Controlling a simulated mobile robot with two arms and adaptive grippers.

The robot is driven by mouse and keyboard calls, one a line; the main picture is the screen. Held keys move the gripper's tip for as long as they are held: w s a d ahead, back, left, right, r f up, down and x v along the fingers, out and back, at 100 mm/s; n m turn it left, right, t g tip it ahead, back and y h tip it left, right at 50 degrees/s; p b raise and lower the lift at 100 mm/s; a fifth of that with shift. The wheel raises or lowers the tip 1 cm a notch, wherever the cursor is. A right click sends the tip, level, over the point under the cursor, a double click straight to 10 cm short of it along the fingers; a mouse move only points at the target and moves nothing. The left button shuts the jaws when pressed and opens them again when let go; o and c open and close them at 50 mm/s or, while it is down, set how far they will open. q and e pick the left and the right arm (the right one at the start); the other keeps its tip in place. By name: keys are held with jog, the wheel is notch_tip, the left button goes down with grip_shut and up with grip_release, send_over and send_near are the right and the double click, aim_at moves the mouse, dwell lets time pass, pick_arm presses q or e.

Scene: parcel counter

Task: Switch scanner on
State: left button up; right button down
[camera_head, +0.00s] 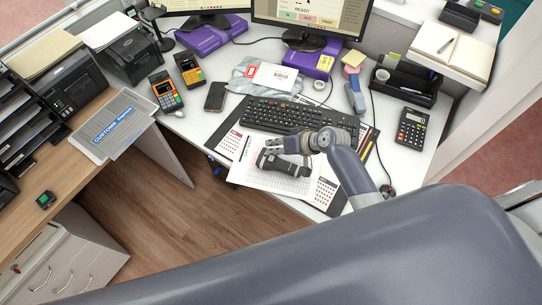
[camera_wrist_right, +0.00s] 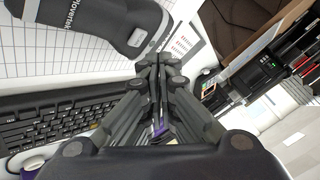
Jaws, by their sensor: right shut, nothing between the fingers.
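A dark grey handheld scanner (camera_head: 284,164) lies on its side on a gridded paper pad (camera_head: 250,174) at the desk's front. In the right wrist view the scanner (camera_wrist_right: 100,14) is at the top left, partly cut off, with white lettering and a light grey button (camera_wrist_right: 137,38) on its near end. No lit lamp shows on it. My right gripper (camera_head: 287,143) is shut and empty, just beyond the scanner in the head view. In the wrist view its fingertips (camera_wrist_right: 160,62) are close to the button end; I cannot tell if they touch it. My left gripper is out of view.
A black keyboard (camera_head: 285,115) lies right behind the scanner. A phone (camera_head: 215,96) and card terminals (camera_head: 166,92) are to the left. Little desk is free around the pad.

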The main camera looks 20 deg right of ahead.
aim_at(273, 156)
notch_tip(273, 156, up, 6)
jog(key=p, duration=0.4)
jog(key=shift+f+p, duration=0.25)
jog(key=shift+p, duration=0.05)
